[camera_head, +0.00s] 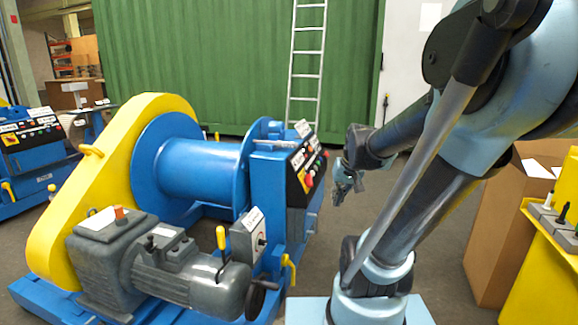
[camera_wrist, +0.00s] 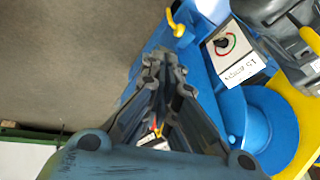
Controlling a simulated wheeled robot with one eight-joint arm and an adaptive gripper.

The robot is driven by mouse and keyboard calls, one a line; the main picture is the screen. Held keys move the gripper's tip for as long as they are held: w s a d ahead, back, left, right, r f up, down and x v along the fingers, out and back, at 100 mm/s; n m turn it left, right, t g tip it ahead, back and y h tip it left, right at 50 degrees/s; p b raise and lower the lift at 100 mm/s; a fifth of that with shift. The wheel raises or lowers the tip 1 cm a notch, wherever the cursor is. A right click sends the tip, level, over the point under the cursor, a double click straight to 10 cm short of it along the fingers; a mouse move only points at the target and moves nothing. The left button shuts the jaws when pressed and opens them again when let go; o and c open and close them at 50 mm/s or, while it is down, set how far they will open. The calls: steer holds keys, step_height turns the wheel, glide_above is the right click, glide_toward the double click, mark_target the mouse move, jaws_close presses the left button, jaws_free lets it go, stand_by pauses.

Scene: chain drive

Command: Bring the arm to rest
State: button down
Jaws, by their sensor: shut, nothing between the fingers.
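My gripper (camera_head: 343,188) hangs at the end of my raised, folded arm, to the right of the blue winch's control panel (camera_head: 308,165) in the head view. It is apart from the machine, with floor behind it. In the wrist view my gripper (camera_wrist: 163,62) has its fingers drawn together, shut and empty. The blue machine with its drum (camera_head: 200,170) and yellow chain guard (camera_head: 75,215) stands at the left. Part of the drum (camera_wrist: 265,125) and a grey switch box (camera_wrist: 240,55) with a dial show to the right of the fingers in the wrist view.
A grey motor (camera_head: 190,270) with a yellow-handled lever (camera_head: 221,240) is at the machine's front. A cardboard box (camera_head: 510,220) and a yellow stand (camera_head: 545,265) are at the right. A ladder (camera_head: 306,65) leans on a green container (camera_head: 220,60). Grey floor is free behind my gripper.

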steer(key=s+d+f+g+h, duration=0.1)
steer(key=s+f, duration=0.1)
steer(key=s, duration=0.5)
steer(key=s+d+f+g, duration=0.1)
steer(key=s+d+f, duration=0.1)
steer(key=s, duration=0.6)
steer(key=shift+f+h, duration=0.4)
steer(key=shift+f, duration=0.4)
